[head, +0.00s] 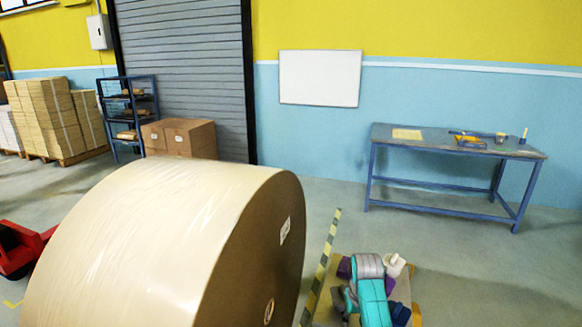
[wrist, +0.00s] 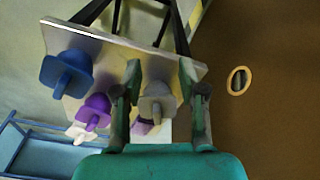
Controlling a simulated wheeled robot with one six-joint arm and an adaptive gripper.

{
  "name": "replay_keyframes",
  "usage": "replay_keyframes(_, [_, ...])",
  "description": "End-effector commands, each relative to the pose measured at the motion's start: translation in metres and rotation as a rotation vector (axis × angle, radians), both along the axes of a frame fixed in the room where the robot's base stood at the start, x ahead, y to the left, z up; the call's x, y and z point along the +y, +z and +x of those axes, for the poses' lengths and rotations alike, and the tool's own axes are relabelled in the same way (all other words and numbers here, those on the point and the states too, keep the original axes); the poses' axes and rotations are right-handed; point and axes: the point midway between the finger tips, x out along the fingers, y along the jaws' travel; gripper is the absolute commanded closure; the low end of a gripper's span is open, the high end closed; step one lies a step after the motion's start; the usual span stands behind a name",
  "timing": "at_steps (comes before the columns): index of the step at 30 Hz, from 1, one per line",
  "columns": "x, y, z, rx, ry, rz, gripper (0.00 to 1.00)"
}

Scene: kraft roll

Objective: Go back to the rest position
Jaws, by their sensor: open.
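My gripper (wrist: 160,78) is open in the wrist view, its two fingers spread with nothing clearly held between them. Behind the fingers is a pale board (wrist: 115,48) bearing a blue plug-like piece (wrist: 66,74), a purple one (wrist: 94,110) and a grey one (wrist: 157,103). The grey one appears between the fingers, but I cannot tell how far beyond them it is. In the head view my teal arm (head: 372,298) is over the board at the bottom, and the fingers cannot be made out there.
The big kraft roll (head: 150,235) lies left of my arm; its end face and core hole (wrist: 240,81) are right in the wrist view. A blue workbench (head: 455,146) stands at the wall. Cartons (head: 180,137) and a red pallet truck (head: 22,250) are left. Floor before the bench is clear.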

Motion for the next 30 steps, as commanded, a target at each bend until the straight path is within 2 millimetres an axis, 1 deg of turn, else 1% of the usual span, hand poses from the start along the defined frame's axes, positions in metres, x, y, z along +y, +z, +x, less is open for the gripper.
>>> replay_keyframes(1, [0.000,-0.014,-0.007,-0.011,-0.001,0.000,0.59])
replay_keyframes(5, [0.000,-0.050,-0.026,-0.060,-0.004,0.001,0.59])
replay_keyframes(6, [0.000,-0.064,-0.034,-0.078,-0.006,0.001,0.59])
replay_keyframes(8, [0.000,-0.083,-0.046,-0.111,-0.008,0.002,0.59])
replay_keyframes(9, [0.000,-0.095,-0.055,-0.133,-0.009,0.002,0.59])
replay_keyframes(12, [0.000,-0.121,-0.078,-0.188,-0.012,0.003,0.59])
replay_keyframes(15, [0.000,-0.144,-0.104,-0.242,-0.014,0.004,0.59])
replay_keyframes(17, [0.000,-0.156,-0.120,-0.275,-0.016,0.005,0.59])
replay_keyframes(21, [-0.001,-0.179,-0.160,-0.350,-0.020,0.006,0.59])
replay_keyframes(25, [-0.001,-0.192,-0.199,-0.419,-0.024,0.009,0.59])
replay_keyframes(29, [-0.001,-0.197,-0.239,-0.490,-0.028,0.011,0.59])
replay_keyframes(30, [-0.001,-0.198,-0.252,-0.511,-0.029,0.012,0.59])
